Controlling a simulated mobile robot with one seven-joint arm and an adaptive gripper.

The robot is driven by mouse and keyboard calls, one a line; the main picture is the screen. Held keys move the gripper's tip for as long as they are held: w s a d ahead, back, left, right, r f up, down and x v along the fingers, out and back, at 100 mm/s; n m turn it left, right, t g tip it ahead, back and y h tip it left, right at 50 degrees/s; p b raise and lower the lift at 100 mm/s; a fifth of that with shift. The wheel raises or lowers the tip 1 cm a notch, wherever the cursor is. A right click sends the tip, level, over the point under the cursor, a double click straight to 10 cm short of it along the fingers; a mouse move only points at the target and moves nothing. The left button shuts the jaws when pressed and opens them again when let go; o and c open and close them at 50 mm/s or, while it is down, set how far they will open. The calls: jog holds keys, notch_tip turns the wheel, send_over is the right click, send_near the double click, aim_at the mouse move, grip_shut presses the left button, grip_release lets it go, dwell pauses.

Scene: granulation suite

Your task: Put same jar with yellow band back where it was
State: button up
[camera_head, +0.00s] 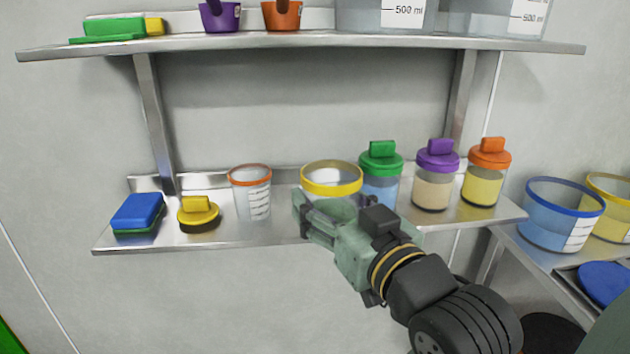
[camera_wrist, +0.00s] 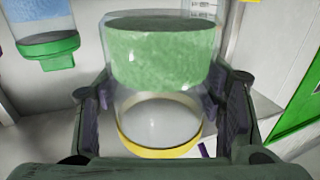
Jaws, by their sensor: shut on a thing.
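The jar with the yellow band (camera_head: 331,178) is at the lower shelf, between the orange-rimmed beaker and the green-lidded jar. In the wrist view this clear jar (camera_wrist: 158,122) shows its yellow rim toward the camera and a green grainy filling at its far end. My gripper (camera_head: 337,207) is shut on it, one finger on each side. In the head view my gripper hides most of the jar's body and its base, so I cannot tell whether it touches the shelf (camera_head: 150,236).
The orange-rimmed beaker (camera_head: 250,190) stands left of the held jar. The green-lidded jar (camera_head: 381,172) is close on its right, then the purple-lidded jar (camera_head: 436,178) and orange-lidded jar (camera_head: 486,174). An upper shelf (camera_head: 300,41) overhangs. Blue and yellow cleaning pieces lie far left.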

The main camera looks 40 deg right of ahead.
jog(key=shift+w+d+r+p, duration=0.25)
jog(key=shift+w+r+p, duration=0.2)
jog(key=shift+p, duration=0.35)
jog(key=w+d, duration=0.2)
jog(key=w, duration=0.1)
jog(key=w+d+f+p, duration=0.1)
jog(key=w+d, duration=0.1)
jog(key=w, duration=0.2)
jog(key=w+d+f, duration=0.1)
jog(key=w+d, duration=0.2)
jog(key=w, duration=0.1)
jog(key=shift+p, duration=0.3)
jog(key=shift+w+d+f, duration=0.15)
jog(key=shift+f, duration=0.05)
jog(key=shift+f+p, duration=0.4)
jog(key=shift+f, duration=1.25)
jog(key=shift+f, duration=0.2)
jog(key=o, duration=1.9)
jog(key=shift+o, duration=0.2)
